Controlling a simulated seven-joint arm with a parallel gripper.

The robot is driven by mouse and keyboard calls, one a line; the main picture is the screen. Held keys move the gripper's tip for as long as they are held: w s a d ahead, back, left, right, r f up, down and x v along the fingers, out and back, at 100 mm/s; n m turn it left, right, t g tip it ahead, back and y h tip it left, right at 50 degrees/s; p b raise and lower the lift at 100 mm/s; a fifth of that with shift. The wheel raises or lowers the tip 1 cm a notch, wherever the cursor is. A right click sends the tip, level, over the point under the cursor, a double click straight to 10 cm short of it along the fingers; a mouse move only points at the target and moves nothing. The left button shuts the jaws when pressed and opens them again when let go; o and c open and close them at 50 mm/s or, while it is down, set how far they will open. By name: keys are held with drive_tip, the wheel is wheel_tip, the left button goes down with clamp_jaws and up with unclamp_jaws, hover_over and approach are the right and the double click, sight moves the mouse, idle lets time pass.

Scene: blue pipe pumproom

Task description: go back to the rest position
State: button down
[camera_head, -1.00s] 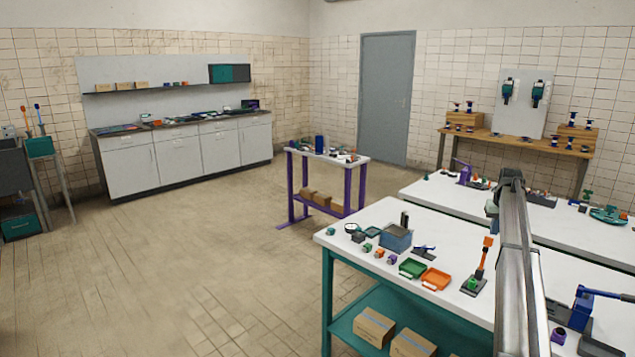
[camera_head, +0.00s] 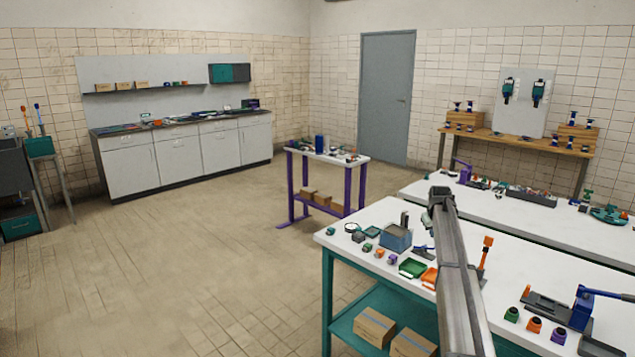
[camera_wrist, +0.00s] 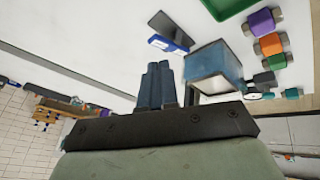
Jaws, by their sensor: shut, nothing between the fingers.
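My gripper (camera_wrist: 158,85) shows in the wrist view with its two blue-grey fingers together and nothing between them. It is apart from the things around it, with the white tabletop beyond the fingers. In the head view my arm rises over the right part of the front bench (camera_head: 350,238); the gripper itself is hidden there. The blue open box (camera_head: 397,237) stands on that bench, left of my arm. It also shows in the wrist view (camera_wrist: 212,62), just right of the fingers.
Green tray (camera_head: 412,268) and orange tray (camera_head: 430,278), partly behind my arm, lie near the bench's front edge. An orange-handled tool (camera_head: 485,255) stands close right of my arm. A blue lever press (camera_head: 580,308) and small coloured blocks (camera_head: 533,325) are farther right. Floor at left is clear.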

drive_tip(key=w+a+f+n+t, duration=0.1)
drive_tip(key=a+f+n+t, duration=0.15)
drive_tip(key=a, duration=0.85)
drive_tip(key=w+a+f+n+t, duration=0.1)
drive_tip(key=a+n, duration=0.2)
drive_tip(key=a, duration=0.7)
drive_tip(key=s+a+f+m+g, duration=0.1)
drive_tip(key=s+f+g, duration=0.1)
drive_tip(key=s+f, duration=1)
drive_tip(key=s+a+f+m+g, duration=0.1)
drive_tip(key=s+f+g, duration=0.2)
drive_tip(key=s+f, duration=0.85)
drive_tip(key=s+a+f+m+g+y, duration=0.1)
drive_tip(key=s+f+m+g, duration=0.3)
drive_tip(key=s+f, duration=2)
drive_tip(key=s+a+f+m+g+y, duration=0.1)
drive_tip(key=s+g, duration=0.5)
drive_tip(key=s, duration=2.8)
drive_tip(key=shift+a, duration=0.35)
